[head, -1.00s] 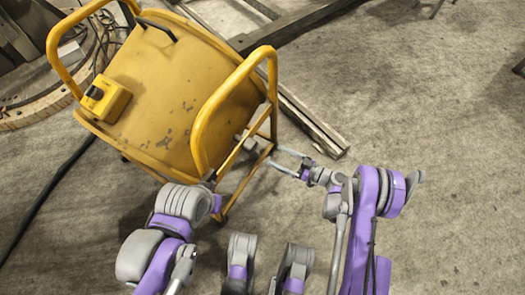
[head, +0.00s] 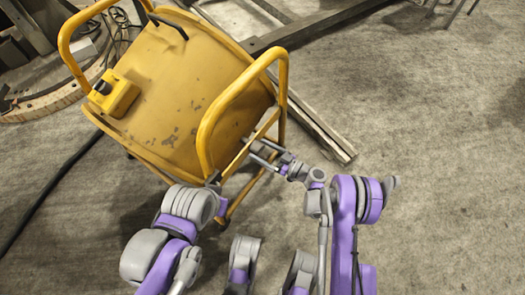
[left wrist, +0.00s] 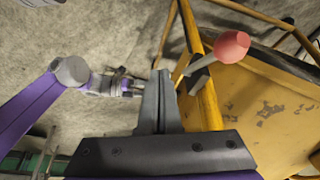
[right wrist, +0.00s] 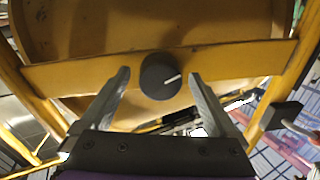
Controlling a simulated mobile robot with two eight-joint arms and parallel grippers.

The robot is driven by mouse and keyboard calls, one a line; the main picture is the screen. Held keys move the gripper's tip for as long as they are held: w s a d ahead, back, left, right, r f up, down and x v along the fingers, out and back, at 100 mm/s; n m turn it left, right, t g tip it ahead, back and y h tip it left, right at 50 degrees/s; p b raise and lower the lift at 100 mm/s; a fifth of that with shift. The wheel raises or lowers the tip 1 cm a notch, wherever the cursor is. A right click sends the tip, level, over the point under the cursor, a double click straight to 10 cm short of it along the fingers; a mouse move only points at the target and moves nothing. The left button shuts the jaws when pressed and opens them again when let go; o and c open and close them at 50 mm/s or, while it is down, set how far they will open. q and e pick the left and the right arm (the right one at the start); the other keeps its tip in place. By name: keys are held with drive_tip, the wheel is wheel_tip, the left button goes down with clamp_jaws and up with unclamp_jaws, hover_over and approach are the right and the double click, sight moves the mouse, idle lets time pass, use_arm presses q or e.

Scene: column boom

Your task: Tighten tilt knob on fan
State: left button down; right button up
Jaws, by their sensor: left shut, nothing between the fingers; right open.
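The yellow fan (head: 185,95) stands tilted back in its tubular frame at the left of the head view. A dark round knob (right wrist: 160,77) with a white pointer line sits on the fan's yellow crossbar in the right wrist view. My right gripper (head: 256,150) is at the fan's right side. In the right wrist view its open fingers (right wrist: 160,80) lie on either side of the knob, with gaps showing. My left gripper (left wrist: 160,75) is shut and empty, beside the yellow frame and a lever with a red ball end (left wrist: 232,47). Its tips are unclear in the head view.
A yellow control box (head: 114,94) is on the fan's left side. A black cable (head: 50,190) runs along the floor at left. A metal beam (head: 320,132) lies behind the fan. The concrete floor (head: 440,130) at right is largely clear.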

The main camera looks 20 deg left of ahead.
drive_tip(key=c, duration=1.4)
drive_tip(key=shift+m, duration=0.3)
drive_tip(key=m, duration=1.1)
drive_tip(key=shift+s, duration=0.1)
drive_tip(key=m+t, duration=0.1)
drive_tip(key=m, duration=0.4)
drive_tip(key=shift+m, duration=0.3)
drive_tip(key=m, duration=0.6)
drive_tip(key=shift+r, duration=0.1)
drive_tip(key=shift+m, duration=0.3)
